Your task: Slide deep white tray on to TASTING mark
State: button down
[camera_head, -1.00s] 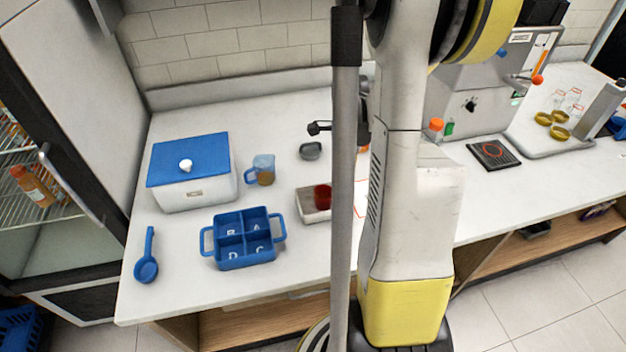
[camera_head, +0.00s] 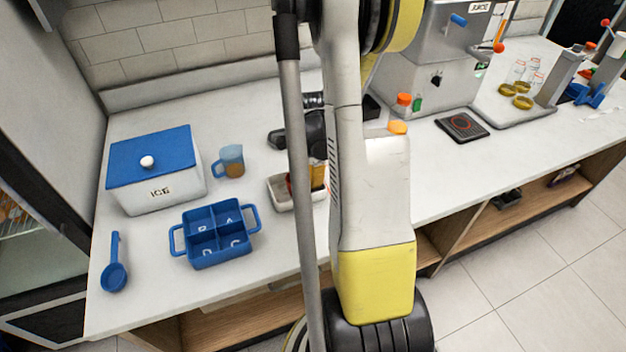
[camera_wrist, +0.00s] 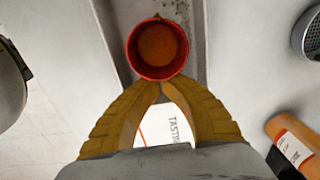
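The deep white tray (camera_head: 281,199) sits on the counter, right of the blue caddy, partly hidden by my arm in the head view. In the wrist view the tray (camera_wrist: 198,40) is at the top, with a red cup (camera_wrist: 157,52) of orange contents inside it. The TASTING mark (camera_wrist: 175,130) shows on the counter between the fingers, apart from the tray. My gripper (camera_head: 318,173) is mostly hidden in the head view.
A blue four-part caddy (camera_head: 215,234), a jug (camera_head: 231,161), an ice box (camera_head: 155,170) and a blue scoop (camera_head: 115,265) stand to the left. An orange bottle (camera_wrist: 293,143) lies in the wrist view's lower right. The juicer (camera_head: 425,65) stands farther right.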

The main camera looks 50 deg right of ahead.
jog(key=s+d, duration=0.3)
jog(key=d, duration=0.2)
jog(key=s+d, duration=0.3)
jog(key=d, duration=0.2)
jog(key=s+d+b, duration=0.1)
jog(key=s+d, duration=0.2)
jog(key=d, duration=0.2)
jog(key=shift+s+d, duration=0.35)
jog(key=shift+d, duration=0.05)
notch_tip(320, 180, up, 10)
jog(key=p, duration=0.7)
jog(key=w+a+r+n+t+h, duration=0.1)
jog(key=w+a+r+n, duration=0.3)
jog(key=a, duration=0.4)
jog(key=w+a+r+n+t+b, duration=0.1)
jog(key=w+a+r+n, duration=0.2)
jog(key=w+a+r, duration=0.3)
jog(key=w+a+r+n+t+h, duration=0.1)
jog(key=w+a+r+n, duration=0.25)
jog(key=a, duration=0.55)
jog(key=s+a+r+n+t+y, duration=0.1)
jog(key=s+a+n+t, duration=0.1)
jog(key=a+n, duration=0.5)
jog(key=s+a+r+n+t, duration=0.1)
jog(key=a+n, duration=0.5)
jog(key=a, duration=1.2)
jog(key=shift+s+r+n+t+y+b, duration=0.3)
jog(key=shift+s+n+t+y+b, duration=0.15)
jog(key=shift+s, duration=0.3)
